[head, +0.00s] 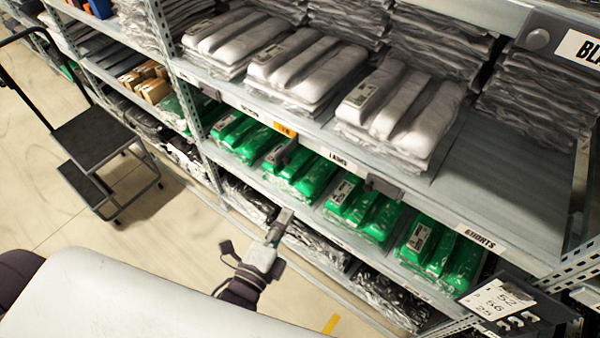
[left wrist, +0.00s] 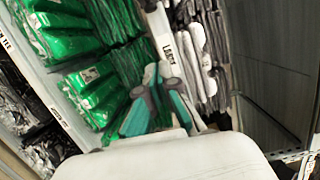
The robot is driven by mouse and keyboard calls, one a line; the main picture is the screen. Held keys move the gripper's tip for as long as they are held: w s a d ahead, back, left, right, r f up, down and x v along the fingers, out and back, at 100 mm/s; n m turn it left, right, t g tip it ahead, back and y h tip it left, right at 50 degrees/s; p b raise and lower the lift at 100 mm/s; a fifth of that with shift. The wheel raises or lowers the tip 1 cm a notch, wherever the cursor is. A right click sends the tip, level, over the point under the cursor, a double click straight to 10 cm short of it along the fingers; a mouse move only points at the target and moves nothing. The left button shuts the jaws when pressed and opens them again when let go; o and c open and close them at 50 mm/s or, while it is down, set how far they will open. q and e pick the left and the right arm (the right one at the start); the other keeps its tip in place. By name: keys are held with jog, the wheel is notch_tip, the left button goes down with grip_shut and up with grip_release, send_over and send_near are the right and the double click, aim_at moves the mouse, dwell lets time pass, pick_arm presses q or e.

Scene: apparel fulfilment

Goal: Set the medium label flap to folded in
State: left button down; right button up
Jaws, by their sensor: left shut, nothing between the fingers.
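Small labels sit along the shelf edge. One (head: 248,110) is too small to read surely, so I cannot tell which is the medium label flap or whether it is folded in. Another label (head: 342,160) appears to read LARGE; a similar label shows in the left wrist view (left wrist: 168,50). A dark grey clip-like piece (head: 384,188) hangs near it on the edge. My left gripper (head: 286,214) is shut and empty, in front of the lower shelves, below the green packs. Its teal and grey fingers show in the left wrist view (left wrist: 154,72). My right gripper is not in view.
Green packs (head: 352,208) fill the middle shelf, and white packs (head: 398,118) stand on the shelf above. A metal post (head: 208,160) divides the bays. A step stool (head: 95,145) stands left on open floor.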

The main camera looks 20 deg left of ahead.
pick_arm(q)
jog(key=w+a+p, duration=0.2)
jog(key=w+p, duration=0.2)
jog(key=w, duration=0.7)
jog(key=shift+w+a+r, duration=0.25)
jog(key=shift+w, duration=0.05)
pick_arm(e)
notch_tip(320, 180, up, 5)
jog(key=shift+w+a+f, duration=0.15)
